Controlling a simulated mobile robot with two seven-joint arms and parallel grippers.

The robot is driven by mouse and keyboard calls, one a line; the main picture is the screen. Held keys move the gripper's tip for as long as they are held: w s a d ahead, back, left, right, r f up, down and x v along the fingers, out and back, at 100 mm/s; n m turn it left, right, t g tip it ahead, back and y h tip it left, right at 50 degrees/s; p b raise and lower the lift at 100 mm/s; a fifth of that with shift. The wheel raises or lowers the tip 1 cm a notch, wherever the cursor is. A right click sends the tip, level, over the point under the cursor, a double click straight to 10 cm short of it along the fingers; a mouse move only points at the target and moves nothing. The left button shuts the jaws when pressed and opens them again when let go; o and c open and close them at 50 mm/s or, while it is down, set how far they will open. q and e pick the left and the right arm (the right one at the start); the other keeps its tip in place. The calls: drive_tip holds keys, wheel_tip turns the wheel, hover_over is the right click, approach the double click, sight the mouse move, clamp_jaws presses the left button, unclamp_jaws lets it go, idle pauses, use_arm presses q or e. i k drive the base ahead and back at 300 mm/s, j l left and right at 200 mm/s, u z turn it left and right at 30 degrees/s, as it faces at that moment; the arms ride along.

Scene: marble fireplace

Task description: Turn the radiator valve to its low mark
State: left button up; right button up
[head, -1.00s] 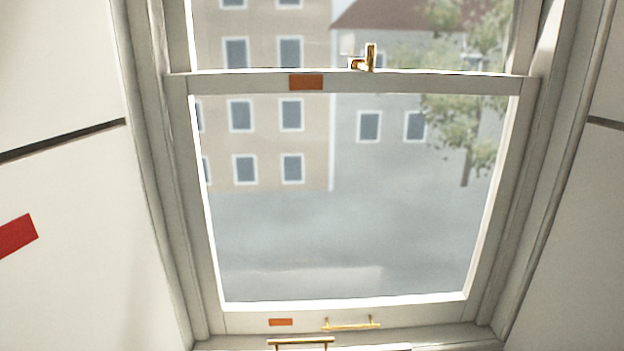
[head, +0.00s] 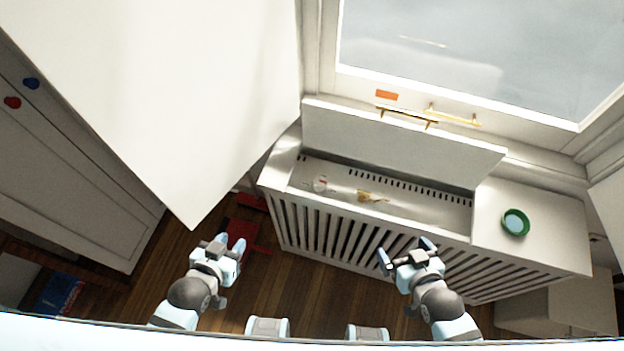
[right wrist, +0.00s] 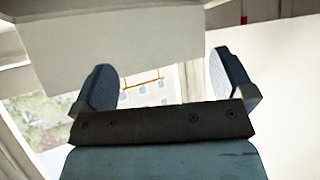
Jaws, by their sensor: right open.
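In the head view, a slatted white radiator cover (head: 535,205) stands under the window with its lid (head: 390,142) raised. In its open compartment sit a small white, red-marked part (head: 321,184) and a small brass part (head: 368,196). Either could belong to the radiator valve; they are too small to tell, and no low mark is readable. My right gripper (head: 406,252) is open and empty in front of the slats; its spread fingers also show in the right wrist view (right wrist: 165,85). My left gripper (head: 231,243) looks open and empty, left of the cover's front.
A green-rimmed round dish (head: 515,223) sits on the cover's right top. A large white panel (head: 170,90) juts in at the left. Brass handles (head: 405,117) are at the window bottom. A red object (head: 245,225) lies on the wooden floor near my left gripper.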

sight(318, 182)
drive_tip(key=j+z, duration=0.15)
drive_tip(key=j, duration=0.3)
drive_tip(key=k+j+z, duration=0.2)
drive_tip(key=j, duration=0.3)
drive_tip(key=j+z, duration=0.15)
drive_tip(key=j, duration=0.3)
